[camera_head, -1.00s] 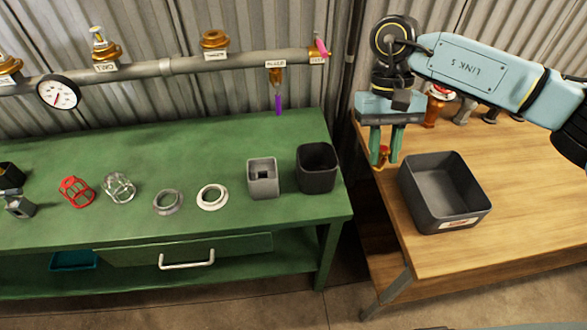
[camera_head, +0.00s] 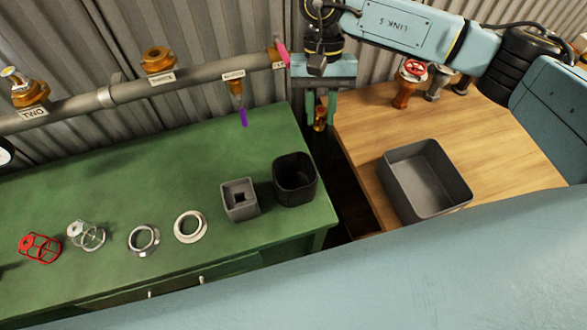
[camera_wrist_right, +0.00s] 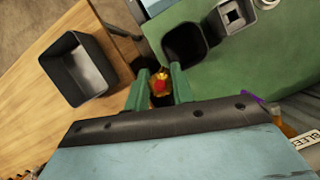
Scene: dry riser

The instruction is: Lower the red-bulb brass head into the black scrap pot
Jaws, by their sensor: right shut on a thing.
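The red-bulb brass head (camera_head: 320,118) is between the green fingers of my right gripper (camera_head: 320,108). The wrist view shows the head's red bulb (camera_wrist_right: 160,82) between the fingertips (camera_wrist_right: 160,84). The black scrap pot (camera_head: 294,180) stands open at the right end of the green bench. In the head view the head appears above and slightly right of the pot, apart from it. In the wrist view the pot (camera_wrist_right: 185,44) lies just beyond the fingers, to the upper right. My left gripper is not in view.
A grey socket block (camera_head: 240,200) stands left of the pot, with pale rings (camera_head: 190,227) and cages farther left. A pipe (camera_head: 190,82) with brass heads runs behind. A dark bin (camera_head: 425,180) stands on the wooden table (camera_head: 365,120), across a gap from the bench.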

